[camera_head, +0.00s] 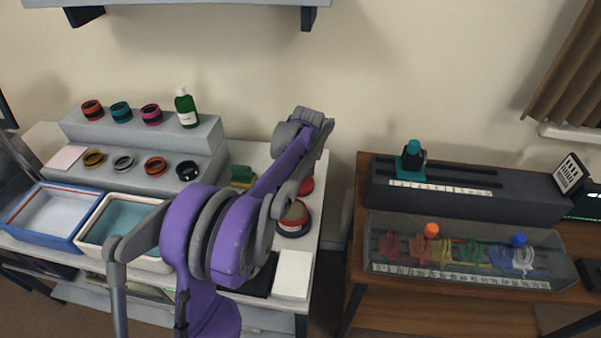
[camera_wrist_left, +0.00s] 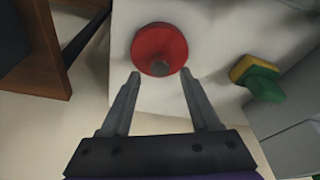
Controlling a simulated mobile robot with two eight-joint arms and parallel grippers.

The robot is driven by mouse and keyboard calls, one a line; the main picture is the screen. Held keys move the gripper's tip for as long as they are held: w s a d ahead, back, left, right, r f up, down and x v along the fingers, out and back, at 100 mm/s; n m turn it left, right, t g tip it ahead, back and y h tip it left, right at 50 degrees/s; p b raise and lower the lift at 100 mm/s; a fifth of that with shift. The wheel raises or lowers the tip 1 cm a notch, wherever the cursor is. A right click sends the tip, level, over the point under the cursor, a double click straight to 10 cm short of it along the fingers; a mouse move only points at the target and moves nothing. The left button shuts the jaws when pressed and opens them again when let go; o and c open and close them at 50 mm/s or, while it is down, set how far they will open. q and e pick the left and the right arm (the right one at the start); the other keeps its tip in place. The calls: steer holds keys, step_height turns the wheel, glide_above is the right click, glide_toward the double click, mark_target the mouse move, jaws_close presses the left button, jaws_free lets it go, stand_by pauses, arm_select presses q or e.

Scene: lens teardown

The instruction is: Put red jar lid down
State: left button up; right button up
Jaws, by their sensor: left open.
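The red jar lid (camera_wrist_left: 148,45) is a round red disc with a small grey knob. It lies on the white table top in the left wrist view. In the head view a part of it (camera_head: 307,185) shows just right of my purple arm. My left gripper (camera_wrist_left: 160,74) is open, its two fingertips at the lid's near edge, one toward each side. I see no grip on the lid; whether the fingertips touch it is unclear. In the head view my left arm hides the fingers. My right gripper is not in view.
A yellow and green sponge (camera_wrist_left: 256,78) lies beside the lid. A grey stepped stand (camera_head: 208,133) holds rings and a green bottle (camera_head: 187,108). A gap separates the brown desk (camera_head: 362,190).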

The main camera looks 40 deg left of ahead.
mark_target(303, 190)
arm_select(q)
steer(key=v, duration=1)
steer(key=s+d+m+t, duration=0.1)
steer(key=s+d+m, duration=0.2)
steer(key=s+d, duration=0.4)
steer(key=s+d+f+m+t+h, duration=0.1)
steer(key=s+d+f+m, duration=0.2)
steer(key=s+d+f, duration=0.2)
steer(key=s+d+f+m+t+h, duration=0.1)
steer(key=s+d+f+m, duration=0.3)
steer(key=s+d, duration=0.6)
steer(key=s+f, duration=0.1)
steer(key=s, duration=0.2)
steer(key=shift+f, duration=0.15)
